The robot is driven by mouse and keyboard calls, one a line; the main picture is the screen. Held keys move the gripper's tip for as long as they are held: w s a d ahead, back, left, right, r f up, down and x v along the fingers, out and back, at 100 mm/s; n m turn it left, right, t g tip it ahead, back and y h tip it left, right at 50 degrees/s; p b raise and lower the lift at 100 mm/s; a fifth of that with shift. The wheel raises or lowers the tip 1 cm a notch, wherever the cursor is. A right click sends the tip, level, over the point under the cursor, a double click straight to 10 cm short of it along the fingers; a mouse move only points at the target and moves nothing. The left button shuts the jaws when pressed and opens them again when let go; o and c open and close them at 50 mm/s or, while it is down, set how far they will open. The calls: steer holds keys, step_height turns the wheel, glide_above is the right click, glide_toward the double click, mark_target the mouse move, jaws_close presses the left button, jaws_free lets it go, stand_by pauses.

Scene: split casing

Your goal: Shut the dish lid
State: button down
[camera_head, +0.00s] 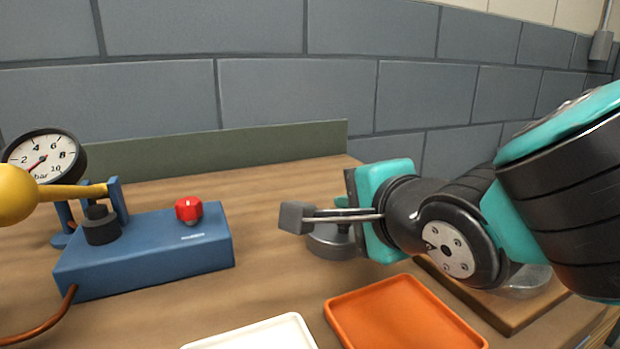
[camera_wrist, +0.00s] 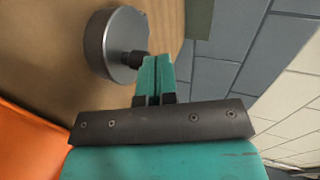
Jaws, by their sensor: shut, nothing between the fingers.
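A round grey metal piece (camera_head: 332,242) stands on the bench, partly hidden behind my wrist parts. In the wrist view the same grey piece (camera_wrist: 118,44) shows a flat round face with a short dark knob (camera_wrist: 135,59). My gripper (camera_wrist: 155,66) is shut and empty, its teal fingertips beside that knob; I cannot tell if they touch. In the head view my gripper (camera_head: 344,202) is seen side-on over the grey piece. A clear, glassy round dish (camera_head: 527,282) sits on a wooden board at the right, mostly hidden by my arm. I cannot make out its lid.
A blue box (camera_head: 150,258) with a red button (camera_head: 189,209) and black knob (camera_head: 101,226) stands at the left, near a gauge (camera_head: 43,158) and yellow handle (camera_head: 15,194). An orange tray (camera_head: 405,315) and white tray (camera_head: 260,334) lie in front. A block wall is behind.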

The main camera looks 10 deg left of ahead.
steer(key=shift+s+d+f+t+b, duration=0.15)
steer(key=shift+f+t+b, duration=0.2)
steer(key=shift+b, duration=0.55)
steer(key=shift+r, duration=0.1)
